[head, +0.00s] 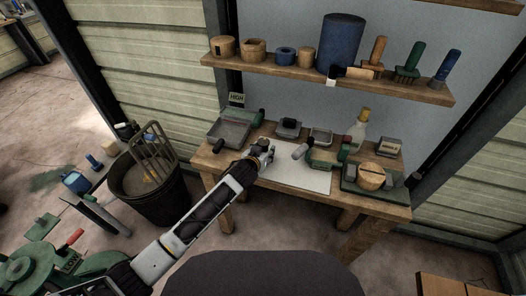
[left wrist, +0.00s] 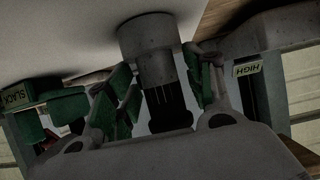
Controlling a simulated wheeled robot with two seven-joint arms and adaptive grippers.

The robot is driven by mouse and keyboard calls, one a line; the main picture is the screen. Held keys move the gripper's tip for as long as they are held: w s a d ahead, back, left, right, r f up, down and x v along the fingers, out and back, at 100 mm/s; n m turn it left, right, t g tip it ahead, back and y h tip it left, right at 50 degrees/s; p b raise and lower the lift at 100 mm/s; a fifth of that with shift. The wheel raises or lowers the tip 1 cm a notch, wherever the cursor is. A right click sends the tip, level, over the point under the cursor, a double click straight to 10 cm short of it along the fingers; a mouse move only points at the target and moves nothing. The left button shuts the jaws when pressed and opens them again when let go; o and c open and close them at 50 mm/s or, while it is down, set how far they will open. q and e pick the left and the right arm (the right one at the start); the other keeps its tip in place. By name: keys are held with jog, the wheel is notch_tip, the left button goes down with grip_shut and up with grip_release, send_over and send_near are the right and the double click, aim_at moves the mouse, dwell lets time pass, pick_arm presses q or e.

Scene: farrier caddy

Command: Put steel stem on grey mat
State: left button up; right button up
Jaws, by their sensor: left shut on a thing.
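My left gripper (head: 264,152) reaches in over the work table, above the left back edge of the pale grey mat (head: 300,177). In the left wrist view the gripper (left wrist: 160,80) is shut on the steel stem (left wrist: 147,38), a cylinder with a grey end and a dark, ribbed lower part between the green finger pads. The pale surface of the mat (left wrist: 50,35) fills the upper left there. In the head view I cannot clearly make out the stem at the fingertips. My right gripper is not in view.
The wooden table also bears a grey tray (head: 230,132) at left, a green tool (head: 325,157), a clear bottle (head: 359,132) and a round wooden block (head: 371,176) at right. A loaded shelf (head: 300,72) hangs above. A dark bin (head: 150,190) stands left of the table.

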pick_arm(q)
jog(key=o, duration=1.1)
jog(key=shift+f, duration=0.1)
jog(key=shift+c, duration=0.2)
jog(key=shift+o, duration=2.3)
jog(key=shift+v, duration=0.85)
jog(key=v, duration=1)
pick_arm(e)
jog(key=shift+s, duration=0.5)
pick_arm(q)
jog(key=shift+s+a, duration=0.15)
